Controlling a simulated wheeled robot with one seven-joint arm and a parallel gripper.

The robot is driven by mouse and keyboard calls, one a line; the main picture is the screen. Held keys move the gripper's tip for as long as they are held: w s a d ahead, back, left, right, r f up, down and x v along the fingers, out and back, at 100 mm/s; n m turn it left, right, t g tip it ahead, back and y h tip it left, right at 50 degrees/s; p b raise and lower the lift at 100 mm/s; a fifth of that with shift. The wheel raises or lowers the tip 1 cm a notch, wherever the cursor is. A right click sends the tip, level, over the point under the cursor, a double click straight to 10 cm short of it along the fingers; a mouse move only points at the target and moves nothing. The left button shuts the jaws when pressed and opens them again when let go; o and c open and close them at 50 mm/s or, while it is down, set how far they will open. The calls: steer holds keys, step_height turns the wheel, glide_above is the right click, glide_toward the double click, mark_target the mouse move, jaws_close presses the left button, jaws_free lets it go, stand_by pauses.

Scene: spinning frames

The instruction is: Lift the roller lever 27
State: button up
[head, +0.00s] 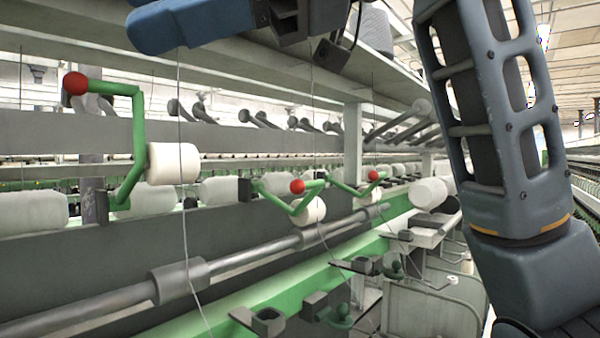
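Several green roller levers with red ball knobs are mounted along the spinning frame; no number is readable, so I cannot tell which one is 27. The nearest lever (137,140) stands raised at the left, its red knob high and a white roller at its side. A second lever (285,203) hangs lower in the middle, by a white roller (311,211). A third lever (350,189) is also low, farther right. Part of my gripper (195,22), blue and dark grey, is cut off by the top edge, above the levers and touching none. Its fingertips are not clearly seen.
A grey shelf beam (230,68) runs above the levers. A long grey shaft (100,305) and a green rail (365,250) run below them. Thin yarns hang down in front. Dark brackets (265,320) jut out at the lower middle. My arm fills the right side.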

steer(key=w+d+f+m+t+y, duration=0.2)
steer(key=w+f+m+t, duration=0.2)
steer(key=w+f+m, duration=0.45)
steer(key=w+d+f+m+t+y, duration=0.1)
steer(key=w+f+m+t+y, duration=0.4)
steer(key=f, duration=0.6)
steer(key=s+d+f+m+t+h, duration=0.2)
steer(key=d+f+m+t+h, duration=0.25)
steer(key=f+m, duration=0.4)
steer(key=s+d+f+m+t+h, duration=0.2)
steer(key=d+f+m+t+h, duration=0.25)
steer(key=f, duration=0.75)
steer(key=s+d+f+m+h, duration=0.6)
steer(key=s+d+f+h, duration=0.45)
steer(key=s, duration=0.55)
steer(key=s+d, duration=0.3)
steer(key=s, duration=0.6)
steer(key=s+d+g+h, duration=0.1)
steer(key=s+d, duration=0.3)
steer(key=s, duration=0.6)
steer(key=shift+s+f, duration=0.3)
steer(key=shift+d, duration=0.1)
steer(key=shift+c, duration=0.2)
